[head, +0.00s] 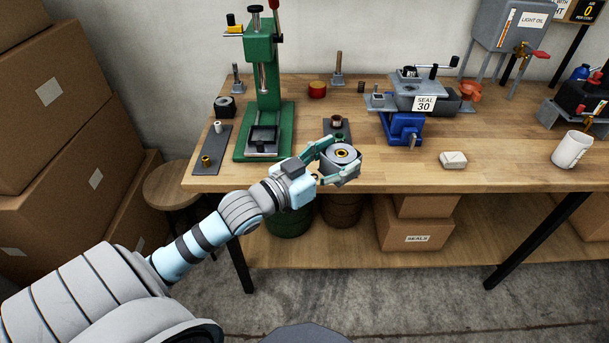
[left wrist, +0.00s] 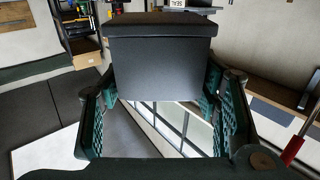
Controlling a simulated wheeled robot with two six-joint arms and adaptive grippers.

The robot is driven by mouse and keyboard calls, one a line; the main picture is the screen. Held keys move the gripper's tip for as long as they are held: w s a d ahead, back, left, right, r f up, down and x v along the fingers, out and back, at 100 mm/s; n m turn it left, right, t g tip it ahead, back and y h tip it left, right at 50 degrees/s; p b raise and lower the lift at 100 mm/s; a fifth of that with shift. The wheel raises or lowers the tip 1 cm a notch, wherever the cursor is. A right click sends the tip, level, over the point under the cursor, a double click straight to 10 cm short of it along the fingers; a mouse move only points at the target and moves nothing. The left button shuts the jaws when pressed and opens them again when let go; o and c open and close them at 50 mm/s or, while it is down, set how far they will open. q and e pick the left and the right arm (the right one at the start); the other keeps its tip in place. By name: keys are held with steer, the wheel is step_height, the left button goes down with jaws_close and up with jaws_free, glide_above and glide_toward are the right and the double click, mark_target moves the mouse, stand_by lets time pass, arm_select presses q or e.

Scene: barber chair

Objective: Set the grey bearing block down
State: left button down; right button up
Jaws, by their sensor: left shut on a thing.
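The grey bearing block (head: 334,159) has a round bore with a yellowish ring in its top face. My left gripper (head: 340,163) is shut on it, one finger on each side, near the front edge of the workbench. In the left wrist view the block (left wrist: 160,68) shows as a dark grey box between the green finger pads of my left gripper (left wrist: 160,95). The block looks about upright. I cannot tell how far it is above the bench top. My right gripper is not in view.
A green press (head: 262,90) stands left on the wooden workbench (head: 300,176). A dark mat (head: 336,127) with a small part lies behind the block. Bench between vise and mug is mostly free.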

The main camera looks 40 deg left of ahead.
arm_select(q)
steer(key=w+a+r+n+y+b, duration=0.25)
steer(key=w+a+y, duration=0.2)
steer(key=a, duration=0.35)
steer(key=w+a+r+n+y+b, duration=0.25)
steer(key=w+a+y, duration=0.2)
steer(key=a, duration=0.35)
steer(key=shift+n, duration=0.3)
step_height(320, 180, down, 21)
steer(key=b, duration=0.6)
steer(key=shift+w+r, duration=0.15)
steer(key=shift+r, duration=0.05)
steer(key=c, duration=1)
jaws_free()
steer(key=o, duration=0.4)
